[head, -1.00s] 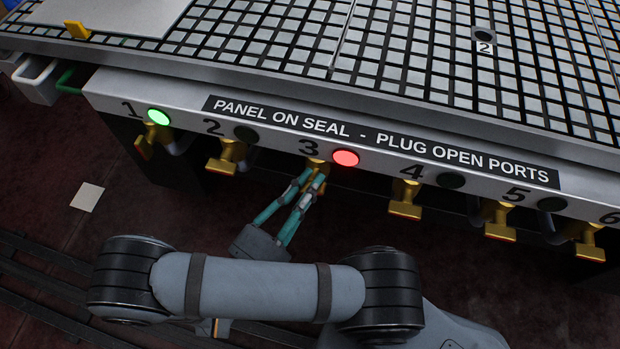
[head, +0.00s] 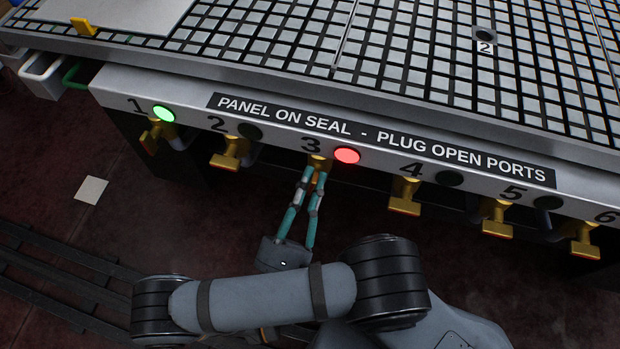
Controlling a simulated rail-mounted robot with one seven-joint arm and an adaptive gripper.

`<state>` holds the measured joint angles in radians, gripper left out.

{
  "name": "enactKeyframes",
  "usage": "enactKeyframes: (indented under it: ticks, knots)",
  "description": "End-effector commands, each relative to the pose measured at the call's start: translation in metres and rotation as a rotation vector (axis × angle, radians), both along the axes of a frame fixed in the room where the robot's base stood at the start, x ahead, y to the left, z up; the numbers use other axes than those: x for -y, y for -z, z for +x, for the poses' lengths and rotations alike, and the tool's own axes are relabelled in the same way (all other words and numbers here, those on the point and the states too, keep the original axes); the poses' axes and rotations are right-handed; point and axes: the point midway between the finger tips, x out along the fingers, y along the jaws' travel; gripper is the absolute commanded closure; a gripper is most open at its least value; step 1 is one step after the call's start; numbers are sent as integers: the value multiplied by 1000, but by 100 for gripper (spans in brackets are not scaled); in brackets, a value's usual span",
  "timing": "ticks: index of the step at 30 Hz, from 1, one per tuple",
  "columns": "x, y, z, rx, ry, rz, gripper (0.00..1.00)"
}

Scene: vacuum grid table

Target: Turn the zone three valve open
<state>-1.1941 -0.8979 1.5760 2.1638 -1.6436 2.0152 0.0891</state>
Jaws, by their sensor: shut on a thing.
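The zone three valve (head: 319,162) is a yellow-gold valve under the number 3 on the table's front rail, in the head view. Its lamp (head: 347,155) glows red. My gripper (head: 312,182) reaches up from below with teal fingers shut on the valve's handle. The fingertips cover most of the handle, so its exact angle is hard to tell. The zone one valve (head: 154,137), beside a green lamp (head: 164,113), has its handle turned differently from the zone two valve (head: 231,154) and zone four valve (head: 405,197).
The zone five valve (head: 497,219) and another at the right edge also hang below the front rail (head: 590,203). The grid table (head: 420,70) bears a pale panel (head: 110,12) with a yellow piece (head: 83,27). A pale square (head: 91,190) lies on the dark floor.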

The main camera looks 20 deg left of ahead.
Motion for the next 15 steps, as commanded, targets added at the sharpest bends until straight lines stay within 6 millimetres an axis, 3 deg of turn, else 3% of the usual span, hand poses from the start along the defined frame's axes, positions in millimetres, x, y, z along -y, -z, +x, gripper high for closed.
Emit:
enactKeyframes:
  ticks: [15]
  knots:
    - [-1, 4, 0, 23, -2, -219, 100]
